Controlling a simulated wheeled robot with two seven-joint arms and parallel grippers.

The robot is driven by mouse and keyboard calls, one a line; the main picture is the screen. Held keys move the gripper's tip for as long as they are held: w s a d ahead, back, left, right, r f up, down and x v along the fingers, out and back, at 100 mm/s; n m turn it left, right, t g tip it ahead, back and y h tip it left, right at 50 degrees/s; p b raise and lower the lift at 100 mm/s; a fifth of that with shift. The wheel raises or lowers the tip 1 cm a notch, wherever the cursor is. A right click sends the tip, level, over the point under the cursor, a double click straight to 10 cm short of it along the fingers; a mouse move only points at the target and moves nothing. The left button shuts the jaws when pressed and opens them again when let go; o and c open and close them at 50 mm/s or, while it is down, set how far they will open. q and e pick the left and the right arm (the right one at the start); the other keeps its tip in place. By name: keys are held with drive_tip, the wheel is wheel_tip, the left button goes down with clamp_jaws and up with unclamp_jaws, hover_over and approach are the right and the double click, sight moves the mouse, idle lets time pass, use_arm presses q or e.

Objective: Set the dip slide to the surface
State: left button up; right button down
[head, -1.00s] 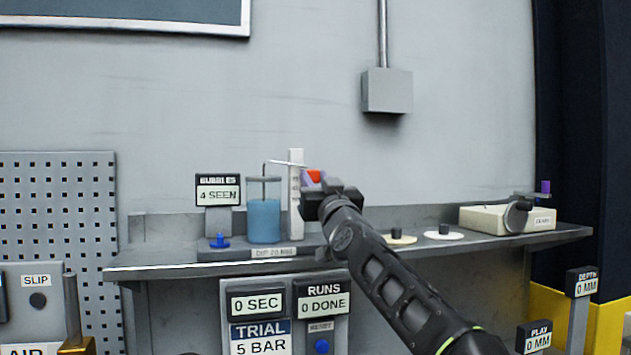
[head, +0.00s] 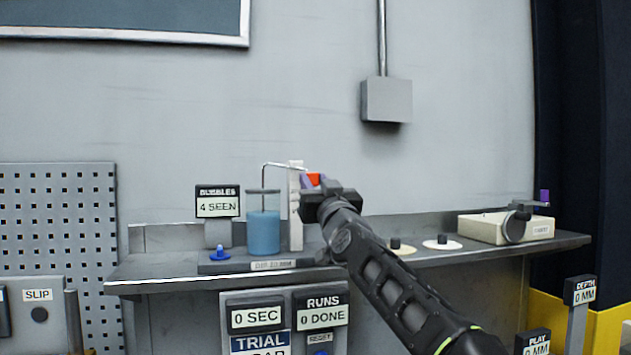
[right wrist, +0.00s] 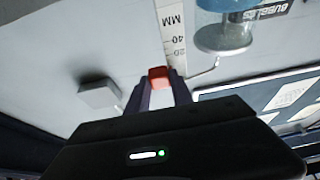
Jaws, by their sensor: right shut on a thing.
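The dip slide's red knob (head: 314,179) shows beside the white upright post (head: 295,215), near its top. A thin bent rod (head: 284,165) runs left from the slide and down into a glass beaker (head: 263,225) of blue liquid. The rod's lower tip appears close to the liquid's surface; I cannot tell whether it touches. My right gripper (head: 316,190) is shut on the red knob. In the right wrist view its fingers (right wrist: 160,88) close around the red knob (right wrist: 158,76), against the post's millimetre scale (right wrist: 171,28). My left gripper is not in view.
A bubbles sign (head: 218,203) reads 4 SEEN. A blue knob (head: 220,253) stands left of the beaker. Two pale discs with black knobs (head: 442,243) and a cream box (head: 500,228) with a crank occupy the shelf's right. A grey box (head: 386,100) is on the wall.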

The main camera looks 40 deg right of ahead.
drive_tip(key=shift+s+r, duration=0.2)
drive_tip(key=shift+r, duration=0.2)
drive_tip(key=c, duration=1.5)
unclamp_jaws()
drive_tip(key=o, duration=0.4)
drive_tip(key=shift+w+f, duration=0.2)
drive_tip(key=shift+s+f+b, duration=0.15)
drive_tip(key=shift+s+b, duration=0.1)
drive_tip(key=shift+b, duration=0.05)
drive_tip(key=b+v, duration=0.2)
drive_tip(key=v, duration=0.5)
drive_tip(key=shift+s+a+b, duration=0.15)
drive_tip(key=shift+b, duration=0.25)
